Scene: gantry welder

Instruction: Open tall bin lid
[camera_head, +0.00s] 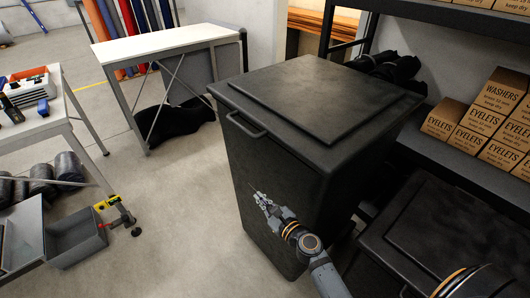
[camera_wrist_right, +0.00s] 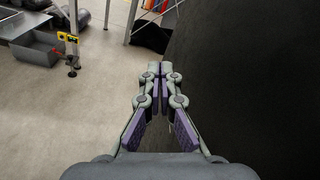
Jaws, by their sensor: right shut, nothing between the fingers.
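The tall black bin (camera_head: 280,175) stands in the middle of the head view. Its flat lid (camera_head: 320,95) lies closed on top, and a bar handle (camera_head: 246,126) sticks out at the lid's front left edge. My right gripper (camera_head: 257,195) is below the handle, in front of the bin's side, apart from the handle. In the right wrist view the fingers of this gripper (camera_wrist_right: 160,70) meet at the tips, with nothing between them. The bin's dark wall (camera_wrist_right: 250,80) fills the right of that view. My left gripper is not in view.
A shelf with cartons (camera_head: 485,125) stands at right, behind a lower black bin (camera_head: 450,225). A white-topped table (camera_head: 165,43) is at the back left. Grey crates (camera_head: 75,235) and a workbench (camera_head: 35,125) are at left. The floor (camera_head: 180,200) left of the bin is clear.

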